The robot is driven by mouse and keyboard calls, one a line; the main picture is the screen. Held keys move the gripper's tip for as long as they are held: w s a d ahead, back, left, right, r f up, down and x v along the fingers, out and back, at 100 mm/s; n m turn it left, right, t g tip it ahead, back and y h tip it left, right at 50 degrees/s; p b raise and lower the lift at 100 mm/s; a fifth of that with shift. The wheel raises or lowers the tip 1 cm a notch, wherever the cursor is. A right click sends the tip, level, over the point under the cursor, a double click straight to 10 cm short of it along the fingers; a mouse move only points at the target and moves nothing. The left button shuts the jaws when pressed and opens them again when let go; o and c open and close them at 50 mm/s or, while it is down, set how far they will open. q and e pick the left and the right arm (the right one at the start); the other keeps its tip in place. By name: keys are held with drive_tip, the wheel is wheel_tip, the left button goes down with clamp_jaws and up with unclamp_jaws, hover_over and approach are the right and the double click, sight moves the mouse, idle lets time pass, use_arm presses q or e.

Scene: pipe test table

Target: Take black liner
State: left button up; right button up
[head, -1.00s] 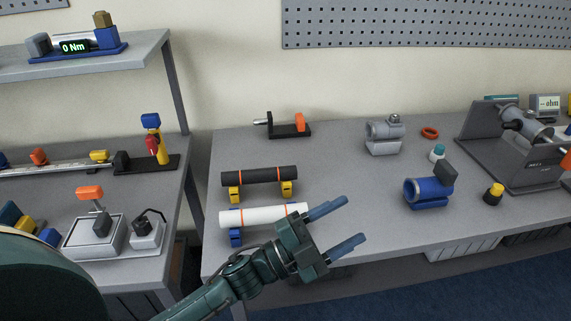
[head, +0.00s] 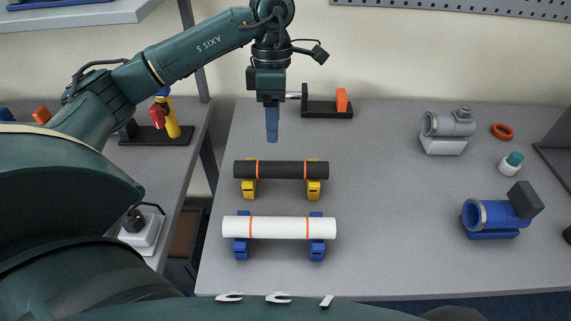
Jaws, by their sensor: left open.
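The black liner (head: 280,170) is a dark tube with two orange bands. It lies level across two yellow supports (head: 249,189) on the grey table. My left gripper (head: 272,138) points down above the table, behind and a little left of the liner's middle. It is open and apart from the liner; its fingers line up in this view, so the gap between them is hidden. My right gripper is not in view.
A white tube (head: 275,228) with orange bands lies on blue supports in front of the black liner. A black fixture with an orange block (head: 328,107) stands behind. Grey (head: 447,125) and blue (head: 495,215) pipe fittings stand to the right. The table's middle is clear.

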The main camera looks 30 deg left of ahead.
use_arm(q)
hover_over(277, 162)
drive_tip(key=f, duration=0.2)
drive_tip(key=a+f, duration=0.1)
drive_tip(key=f, duration=0.1)
drive_tip(key=shift+w+f, duration=0.1)
drive_tip(key=shift+f, duration=0.15)
drive_tip(key=shift+s+d+f+p, duration=0.1)
drive_tip(key=shift+d+f+p, duration=0.15)
drive_tip(key=shift+f, duration=0.75)
drive_tip(key=shift+s+d+f+p, duration=0.1)
drive_tip(key=shift+f+p, duration=0.25)
drive_tip(key=shift+f, duration=0.65)
drive_tip(key=shift+d+f+p, duration=0.2)
drive_tip(key=shift+f+p, duration=0.1)
drive_tip(key=shift+f, duration=0.7)
drive_tip(key=shift+c, duration=0.2)
drive_tip(key=c, duration=1)
